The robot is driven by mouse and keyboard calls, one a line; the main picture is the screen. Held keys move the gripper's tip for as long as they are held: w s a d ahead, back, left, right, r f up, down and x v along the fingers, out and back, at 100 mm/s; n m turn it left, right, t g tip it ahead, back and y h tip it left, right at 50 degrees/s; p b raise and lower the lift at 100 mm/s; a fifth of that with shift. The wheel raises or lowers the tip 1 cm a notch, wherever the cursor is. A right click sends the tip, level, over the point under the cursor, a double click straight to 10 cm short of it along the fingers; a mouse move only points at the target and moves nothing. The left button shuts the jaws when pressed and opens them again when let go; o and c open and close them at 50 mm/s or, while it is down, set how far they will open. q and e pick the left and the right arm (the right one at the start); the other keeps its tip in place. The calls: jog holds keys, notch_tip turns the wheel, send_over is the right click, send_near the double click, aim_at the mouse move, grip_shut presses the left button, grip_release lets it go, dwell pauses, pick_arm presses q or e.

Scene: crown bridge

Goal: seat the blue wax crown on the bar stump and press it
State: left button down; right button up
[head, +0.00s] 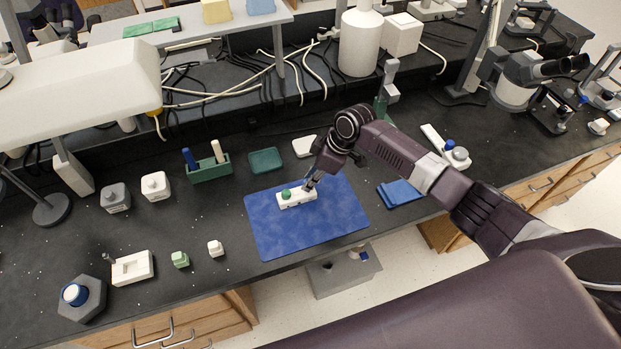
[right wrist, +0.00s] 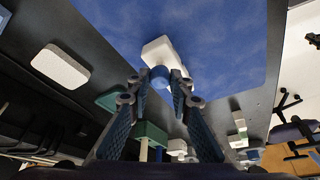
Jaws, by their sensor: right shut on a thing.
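A white bar block (head: 296,198) with a green piece (head: 286,194) on its left part lies on the blue mat (head: 270,225). My right gripper (head: 311,185) is over the right end of the block, coming down from the back right. In the right wrist view my right gripper (right wrist: 160,82) is shut on the blue wax crown (right wrist: 160,76). The crown is right at the white block (right wrist: 164,48); I cannot tell whether it touches the stump, which is hidden. In the head view the fingers hide the crown. My left gripper is not in view.
Behind the mat are a green tray (head: 265,160), a white pad (head: 304,146) and a green rack (head: 209,171) holding sticks. A white fixture (head: 132,267), a green cube (head: 180,260) and a white cube (head: 215,248) stand left. A blue pad (head: 400,193) lies right. The mat's front is clear.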

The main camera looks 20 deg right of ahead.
jog(key=shift+f+b, duration=0.7)
jog(key=shift+f, duration=0.4)
jog(key=o, duration=1)
jog(key=shift+r, duration=0.1)
jog(key=v, duration=1.2)
jog(key=shift+s, duration=0.1)
